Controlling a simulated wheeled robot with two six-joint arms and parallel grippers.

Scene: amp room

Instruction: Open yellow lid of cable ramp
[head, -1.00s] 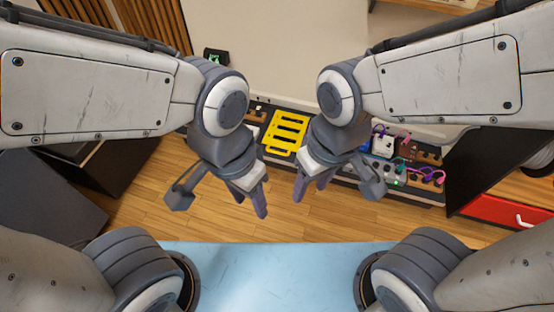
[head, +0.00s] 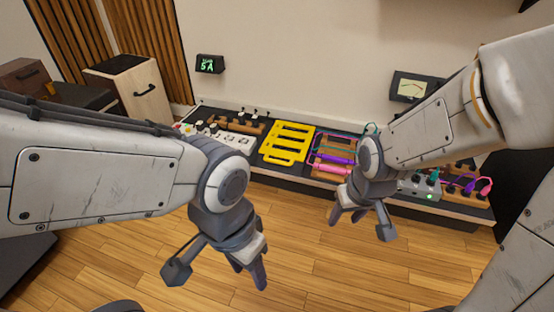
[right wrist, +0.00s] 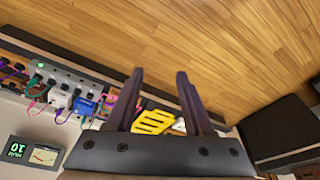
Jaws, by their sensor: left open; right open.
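The yellow lid (head: 286,143) of the cable ramp lies flat on the low dark shelf by the wall, with several slots across it. It looks closed. It also shows in the right wrist view (right wrist: 154,122), partly hidden behind my gripper. My left gripper (head: 250,272) is open and empty, in front of the shelf and below and left of the lid. My right gripper (head: 347,213) is open and empty, in front of the shelf and right of the lid. Its two fingers (right wrist: 160,95) stand apart in the right wrist view.
Purple and pink cables (head: 335,158) lie on a wooden rack just right of the lid. A power strip (head: 230,139) and wooden block (head: 240,125) are to its left. A green-lit display (head: 209,64) and a meter (head: 415,88) hang above. The wooden floor (head: 170,262) before the shelf is clear.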

